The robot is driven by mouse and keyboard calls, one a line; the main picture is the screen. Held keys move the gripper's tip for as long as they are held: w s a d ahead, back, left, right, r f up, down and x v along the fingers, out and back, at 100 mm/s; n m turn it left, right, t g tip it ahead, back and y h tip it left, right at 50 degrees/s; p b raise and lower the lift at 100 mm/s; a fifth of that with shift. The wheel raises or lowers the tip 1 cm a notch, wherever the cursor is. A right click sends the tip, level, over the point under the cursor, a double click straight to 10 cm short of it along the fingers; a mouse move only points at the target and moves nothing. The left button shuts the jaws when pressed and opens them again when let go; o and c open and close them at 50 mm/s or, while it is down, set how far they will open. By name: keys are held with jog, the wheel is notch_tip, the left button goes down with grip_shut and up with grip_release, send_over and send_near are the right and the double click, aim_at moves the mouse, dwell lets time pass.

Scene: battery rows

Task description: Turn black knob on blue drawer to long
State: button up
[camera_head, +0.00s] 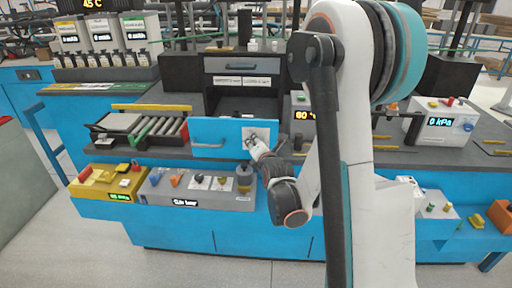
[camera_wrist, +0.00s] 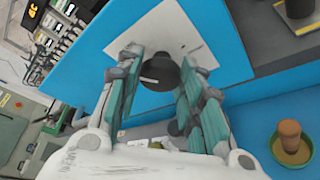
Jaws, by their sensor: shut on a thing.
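The blue drawer (camera_head: 207,126) juts out below a dark cabinet and has a pale bar handle (camera_head: 208,146). A white plate on its right half carries the black knob, which shows in the wrist view (camera_wrist: 160,73); the plate also shows there (camera_wrist: 190,32). My gripper (camera_head: 253,142) reaches the drawer front from the right. In the wrist view its two teal-padded fingers stand on either side of the knob, and it is shut on it. The fingers hide the knob's sides, and I cannot read any marks on the plate.
A grey control box (camera_head: 210,196) with several small knobs stands below the drawer, and a yellow box (camera_head: 106,184) is at its left. A roller tray (camera_head: 140,128) lies left of the drawer.

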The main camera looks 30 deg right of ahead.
jog(key=shift+m, duration=0.5)
jog(key=shift+t, duration=0.4)
jog(key=o, duration=1.1)
jog(key=shift+f, duration=0.1)
